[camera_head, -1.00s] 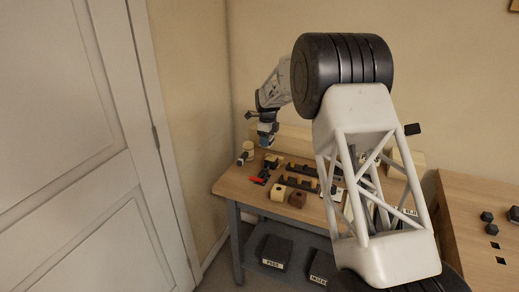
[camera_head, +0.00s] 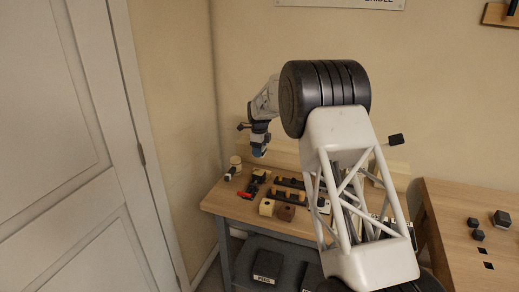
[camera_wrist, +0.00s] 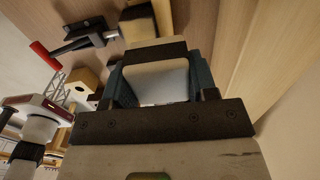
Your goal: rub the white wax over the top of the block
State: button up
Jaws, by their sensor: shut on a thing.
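My gripper (camera_head: 259,152) hangs above the far left part of the wooden bench. In the wrist view its bluish fingers (camera_wrist: 160,92) are shut on a pale white piece, the white wax (camera_wrist: 158,78). A tan wooden block (camera_wrist: 138,23) sits against a dark clamp with a red handle (camera_wrist: 46,56), ahead of the fingers in the wrist view. The red-handled clamp also shows in the head view (camera_head: 248,192), below and left of my gripper. The wax is hidden or too small to make out in the head view. I cannot tell the gap between wax and block.
A tan block with a hole (camera_head: 266,207) and a brown block (camera_head: 286,212) stand at the bench's front. Dark racks (camera_head: 290,184) lie behind them. A cream cylinder (camera_head: 235,163) stands at the back left corner. A second bench (camera_head: 465,225) is at the right.

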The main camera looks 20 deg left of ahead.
aim_at(257, 171)
jog(key=shift+f, duration=3.05)
jog(key=shift+s+f, duration=0.55)
jog(key=shift+s, duration=0.35)
jog(key=shift+c, duration=0.3)
jog(key=shift+s+a, duration=0.1)
jog(key=shift+s, duration=1.05)
jog(key=shift+w+r, duration=0.15)
jog(key=shift+w, duration=0.8)
jog(key=shift+w+f, duration=0.2)
jog(key=shift+w, duration=0.45)
jog(key=shift+w+r, duration=0.1)
jog(key=shift+w, duration=0.3)
jog(key=shift+w+r, duration=0.1)
jog(key=shift+r, duration=3.9)
jog(key=shift+f, duration=0.15)
